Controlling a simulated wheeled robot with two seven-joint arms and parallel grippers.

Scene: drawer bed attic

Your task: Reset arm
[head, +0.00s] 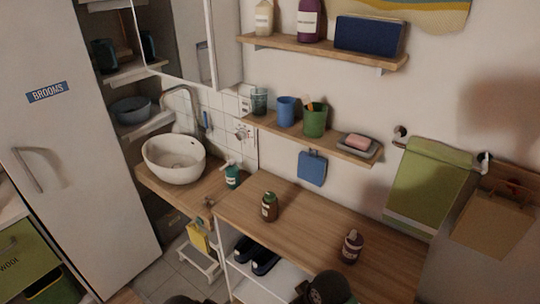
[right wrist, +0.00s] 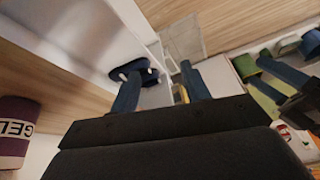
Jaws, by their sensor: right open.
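My right gripper (right wrist: 162,88) shows in the right wrist view. Its two blue fingers are spread apart with nothing between them. Dark slippers (right wrist: 134,70) on a white shelf lie beyond the left finger, and I cannot tell how far away they are. In the head view, dark rounded parts that look like my own arms rise at the bottom edge, and the right fingers do not show there.
A wooden counter (head: 300,225) carries a brown-green bottle (head: 270,206) and a dark purple bottle (head: 352,246). A white basin (head: 174,158) stands at left, beside a tall white cabinet (head: 75,130). Wall shelves (head: 312,138) hang above. A purple GEL bottle (right wrist: 15,130) is at the wrist view's left.

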